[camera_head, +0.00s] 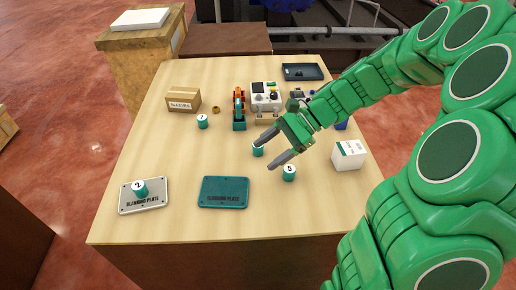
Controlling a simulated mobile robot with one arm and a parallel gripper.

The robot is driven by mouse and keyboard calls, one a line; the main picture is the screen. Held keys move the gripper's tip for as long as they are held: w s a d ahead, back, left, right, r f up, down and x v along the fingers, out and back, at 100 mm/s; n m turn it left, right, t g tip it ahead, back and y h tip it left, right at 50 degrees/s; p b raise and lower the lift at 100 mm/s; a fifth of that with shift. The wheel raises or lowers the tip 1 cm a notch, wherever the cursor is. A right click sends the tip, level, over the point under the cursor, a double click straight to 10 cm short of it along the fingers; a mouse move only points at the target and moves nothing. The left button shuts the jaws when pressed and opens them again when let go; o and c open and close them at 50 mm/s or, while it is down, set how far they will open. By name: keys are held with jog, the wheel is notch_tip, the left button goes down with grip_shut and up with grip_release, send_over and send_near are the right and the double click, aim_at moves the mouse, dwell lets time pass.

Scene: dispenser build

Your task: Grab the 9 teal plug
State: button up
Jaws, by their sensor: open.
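Several short teal plugs with white numbered tops stand on the wooden table. One teal plug (258,151) is beside my gripper's fingertips; its number is too small to read. A plug marked 5 (289,173) stands just to the right and nearer. A plug marked 2 (140,189) stands on the grey blanking plate (157,203). Another plug (202,122) stands farther back left, its number unclear. I cannot tell which plug is the 9. My gripper (268,151) is open and empty, its fingers pointing left and down close to the first plug.
A teal plate (223,192) lies at the front middle. A white box (349,155) stands at right. A cardboard box (183,100), an orange and teal device (239,108), a white machine (265,97) and a dark tray (303,72) are farther back.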

jog(key=w+d+f+m+y, duration=0.1)
jog(key=w+m, duration=0.1)
jog(key=w, duration=0.1)
jog(key=w+d+f+m+t+y, duration=0.1)
jog(key=w+d+f+m, duration=0.1)
jog(key=w, duration=0.1)
jog(key=w+d+f+m+t, duration=0.1)
jog(key=w+f, duration=0.1)
jog(key=w, duration=0.1)
jog(key=shift+d+f+m+y, duration=0.2)
jog(key=shift+d+m+y, duration=0.15)
jog(key=shift+m+y, duration=0.05)
jog(key=shift+t, duration=0.3)
jog(key=shift+w+r+x, duration=0.1)
jog(key=shift+w+x, duration=0.05)
jog(key=shift+x, duration=1.8)
jog(key=shift+w+r+x, duration=0.1)
jog(key=shift+x, duration=1.8)
jog(key=shift+a, duration=0.1)
jog(key=shift+c, duration=0.5)
jog(key=c, duration=1)
jog(key=shift+r, duration=0.15)
